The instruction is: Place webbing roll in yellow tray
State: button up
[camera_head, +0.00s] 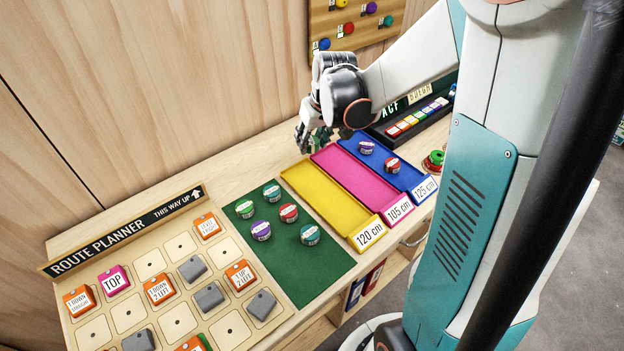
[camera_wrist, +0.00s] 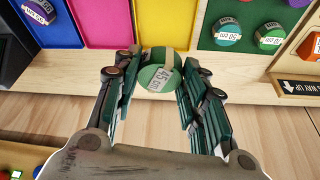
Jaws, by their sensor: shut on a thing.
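My gripper (camera_wrist: 158,85) is shut on a green webbing roll (camera_wrist: 158,74) with a pale label that seems to read 45 cm. The yellow tray carries a 120 cm label and is empty. In the wrist view the yellow tray (camera_wrist: 157,22) lies just beyond the fingertips, and the roll appears held above the wooden table edge.
A pink tray (camera_head: 358,179) and a blue tray (camera_head: 415,182) with two rolls adjoin the yellow one. A green mat (camera_head: 316,276) with several rolls lies on its other side. The route planner board (camera_head: 123,233) and wooden wall (camera_head: 180,90) stand close by.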

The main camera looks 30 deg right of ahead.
notch_tip(320, 180, down, 14)
jog(key=b, duration=0.4)
jog(key=shift+f, duration=0.1)
jog(key=shift+f+b, duration=0.1)
jog(key=shift+b, duration=0.2)
jog(key=o, duration=1.2)
jog(key=shift+c, duration=0.2)
jog(key=p+v, duration=0.4)
jog(key=v, duration=0.8)
